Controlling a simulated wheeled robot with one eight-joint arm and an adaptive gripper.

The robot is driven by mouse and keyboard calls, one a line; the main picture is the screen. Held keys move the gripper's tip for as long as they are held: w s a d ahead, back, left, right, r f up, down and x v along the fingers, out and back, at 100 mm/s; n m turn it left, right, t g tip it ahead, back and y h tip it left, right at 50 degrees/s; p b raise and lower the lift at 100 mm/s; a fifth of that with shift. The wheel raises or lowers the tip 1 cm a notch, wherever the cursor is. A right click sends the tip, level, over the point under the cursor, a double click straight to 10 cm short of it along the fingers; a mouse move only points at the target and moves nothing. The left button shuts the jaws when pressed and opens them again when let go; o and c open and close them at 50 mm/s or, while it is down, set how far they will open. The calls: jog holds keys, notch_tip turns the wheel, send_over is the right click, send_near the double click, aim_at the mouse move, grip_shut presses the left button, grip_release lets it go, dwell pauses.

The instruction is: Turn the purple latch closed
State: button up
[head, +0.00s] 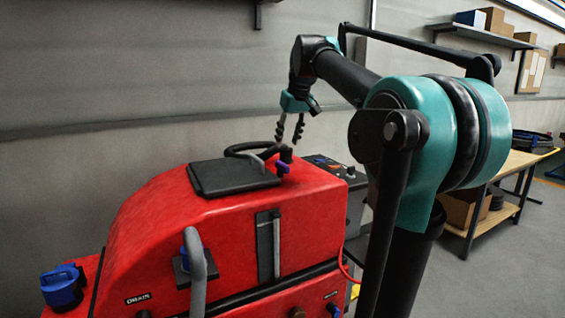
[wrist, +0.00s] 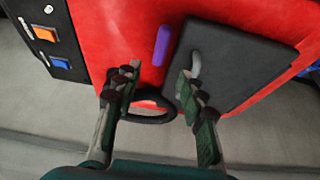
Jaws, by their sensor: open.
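The purple latch (head: 282,167) is a small lever on top of the red scrubber tank (head: 220,225), beside the black lid (head: 232,177). In the wrist view the purple latch (wrist: 162,45) is a short bar lying along the lid's left edge, ahead of the fingertips and between their lines. My gripper (head: 289,128) points down above the tank, over the latch area. In the wrist view my gripper (wrist: 160,82) has its two fingers spread wide with nothing between the tips. I cannot tell the exact height gap between the tips and the latch.
A dark panel with orange and blue switches (wrist: 45,38) stands at the left there. A blue cap (head: 62,287) sits at the tank's left. A workbench (head: 510,165) stands at the right.

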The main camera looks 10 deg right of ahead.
aim_at(282, 163)
jog(key=x, duration=1)
jog(key=shift+r, duration=0.1)
grip_shut()
